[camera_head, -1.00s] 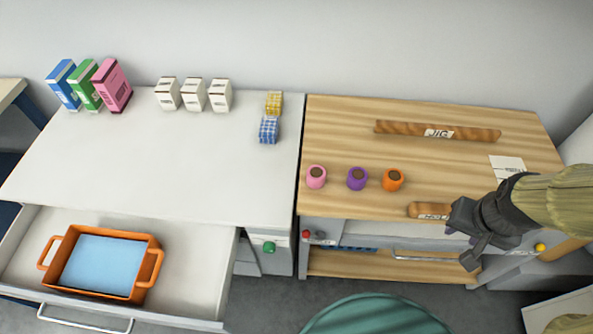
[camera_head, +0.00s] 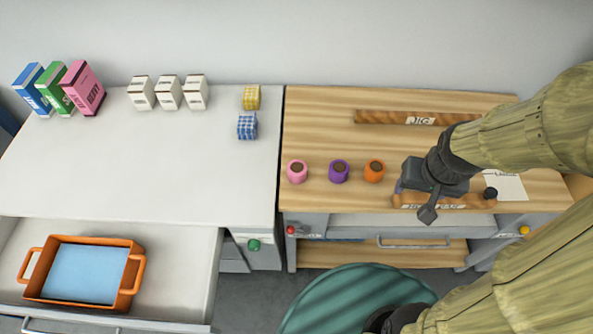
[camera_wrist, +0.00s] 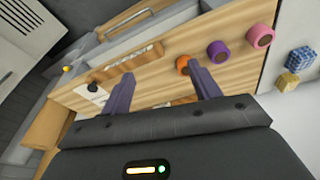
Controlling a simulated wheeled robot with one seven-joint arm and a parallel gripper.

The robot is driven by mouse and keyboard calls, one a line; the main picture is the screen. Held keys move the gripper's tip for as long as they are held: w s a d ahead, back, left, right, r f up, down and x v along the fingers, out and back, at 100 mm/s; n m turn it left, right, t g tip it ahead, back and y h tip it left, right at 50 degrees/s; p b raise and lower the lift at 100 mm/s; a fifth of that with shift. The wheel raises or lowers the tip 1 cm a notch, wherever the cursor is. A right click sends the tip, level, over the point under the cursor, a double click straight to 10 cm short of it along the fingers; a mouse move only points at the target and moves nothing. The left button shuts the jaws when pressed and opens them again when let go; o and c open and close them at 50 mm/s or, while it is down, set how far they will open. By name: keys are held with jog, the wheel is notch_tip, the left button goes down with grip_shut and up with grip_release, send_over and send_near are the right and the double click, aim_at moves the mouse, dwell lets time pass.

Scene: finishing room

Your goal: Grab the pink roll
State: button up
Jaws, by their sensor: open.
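The pink roll (camera_head: 297,171) stands upright near the left edge of the wooden worktop (camera_head: 320,120), with a brown core showing on top. In the wrist view the pink roll (camera_wrist: 260,36) is at the upper right, beyond the fingers. A purple roll (camera_head: 339,171) and an orange roll (camera_head: 374,170) stand in a row to its right. My gripper (camera_head: 413,203) is above the right part of the worktop, to the right of the orange roll. In the wrist view its two purple fingers (camera_wrist: 163,92) are wide apart with nothing held between them.
Wooden bars labelled as a jig lie at the back (camera_head: 400,117) and front (camera_head: 440,201) of the worktop. A blue checked block (camera_head: 247,127) and a yellow one (camera_head: 251,97) sit on the white counter (camera_head: 150,160). An open drawer holds an orange tray (camera_head: 128,291).

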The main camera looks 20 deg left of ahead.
jog(key=shift+o, duration=1.4)
jog(key=w+a+f+n+g+h+b, duration=0.1)
jog(key=a+f+n+g+h, duration=0.1)
jog(key=a+f+n, duration=0.4)
jog(key=a+n, duration=0.2)
jog(key=shift+w+f+n+b, duration=0.3)
jog(key=shift+w+n, duration=0.1)
jog(key=n+t+h+b, duration=0.4)
jog(key=n+t, duration=0.8)
jog(key=n, duration=1)
send_near(291, 174)
jog(key=v, duration=0.2)
jog(key=shift+s+a+r, duration=0.15)
jog(key=shift+s+r, duration=0.05)
jog(key=shift+r, duration=0.1)
jog(key=shift+w+p, duration=0.1)
jog(key=shift+p, duration=0.2)
jog(key=p+x, duration=0.1)
jog(key=x, duration=1.1)
jog(key=shift+f, duration=0.25)
